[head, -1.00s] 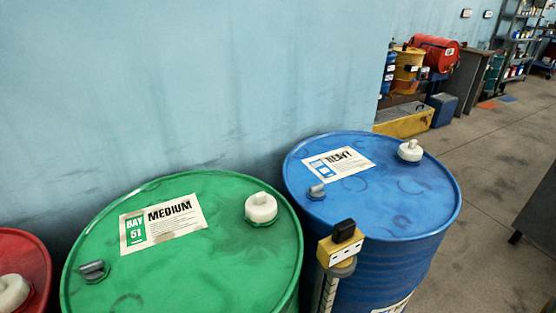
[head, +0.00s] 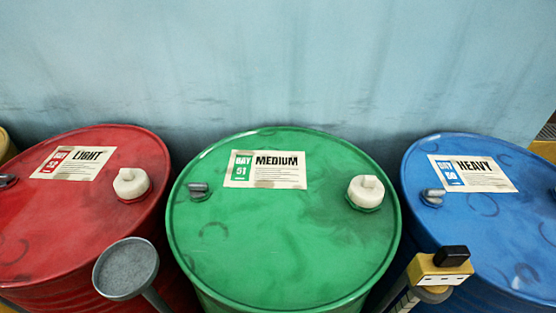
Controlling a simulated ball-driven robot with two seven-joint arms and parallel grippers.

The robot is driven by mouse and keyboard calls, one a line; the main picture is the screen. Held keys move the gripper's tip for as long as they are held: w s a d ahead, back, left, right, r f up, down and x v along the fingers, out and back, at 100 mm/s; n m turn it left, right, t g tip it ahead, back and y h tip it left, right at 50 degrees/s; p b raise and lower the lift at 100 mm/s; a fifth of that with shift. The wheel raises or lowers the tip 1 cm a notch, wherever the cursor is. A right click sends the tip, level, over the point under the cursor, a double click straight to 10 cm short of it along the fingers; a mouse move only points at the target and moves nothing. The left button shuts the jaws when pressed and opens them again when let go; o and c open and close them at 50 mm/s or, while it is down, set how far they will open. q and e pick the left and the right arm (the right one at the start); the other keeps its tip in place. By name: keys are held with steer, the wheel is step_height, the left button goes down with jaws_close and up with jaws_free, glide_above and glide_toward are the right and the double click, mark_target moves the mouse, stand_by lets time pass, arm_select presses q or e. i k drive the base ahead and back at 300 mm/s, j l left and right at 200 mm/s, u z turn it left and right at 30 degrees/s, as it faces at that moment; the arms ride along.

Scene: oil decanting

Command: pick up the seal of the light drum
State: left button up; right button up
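The light drum (head: 95,225) is the red one at the left, with a label reading LIGHT on its lid. A white round cap (head: 131,184), which looks like its seal, sits on the right side of that lid. A small grey fitting (head: 7,181) is on the lid's left side, cut by the picture's edge. Nothing touches the cap. Neither of my grippers is in the head view.
The green MEDIUM drum (head: 280,235) stands in the middle and the blue HEAVY drum (head: 480,220) at right. A grey round dish on a stem (head: 125,268) and a yellow block with a black top (head: 439,270) rise in front. A wall (head: 280,60) closes the back.

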mark_target(131, 183)
steer(key=j+u, duration=0.35)
steer(key=j, duration=0.15)
steer(key=j+u, duration=0.3)
steer(key=j, duration=0.15)
steer(key=i+j+u, duration=0.15)
steer(key=j+u, duration=0.2)
steer(key=j, duration=0.15)
